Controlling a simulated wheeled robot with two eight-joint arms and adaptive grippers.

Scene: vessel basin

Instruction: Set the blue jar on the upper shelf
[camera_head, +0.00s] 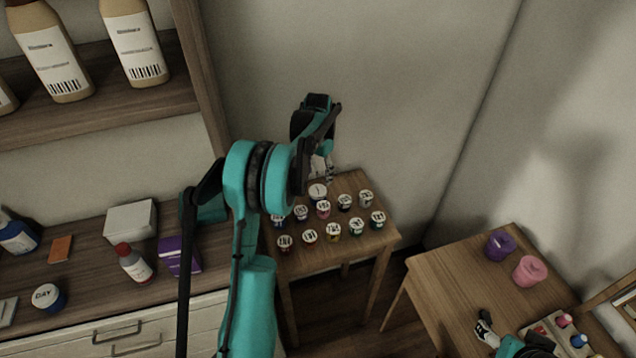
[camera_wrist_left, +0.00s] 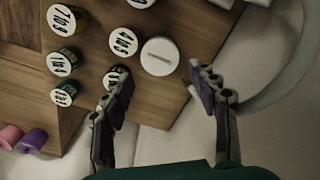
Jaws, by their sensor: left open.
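Several small jars with white lids stand on a small wooden table (camera_head: 383,241). A jar with a larger white lid (camera_head: 318,191) is at the table's back; its body colour is hidden. This lid also shows in the left wrist view (camera_wrist_left: 160,57). My left gripper (camera_head: 325,172) is open above the back of this table, with its fingertips (camera_wrist_left: 160,84) apart on either side just short of the larger lid. A blue jar with a white lid marked DAY (camera_head: 48,297) stands on the cabinet top. The upper shelf (camera_head: 125,105) holds tan bottles. My right gripper (camera_head: 487,328) is at the bottom right, over another table.
The cabinet top (camera_head: 85,262) also holds a white box (camera_head: 130,221), a purple box (camera_head: 179,255) and a red-capped bottle (camera_head: 134,262). The right table (camera_head: 450,280) carries a purple jar (camera_head: 499,246) and a pink jar (camera_head: 529,271). A shelf upright (camera_head: 200,75) bounds the shelf's right end.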

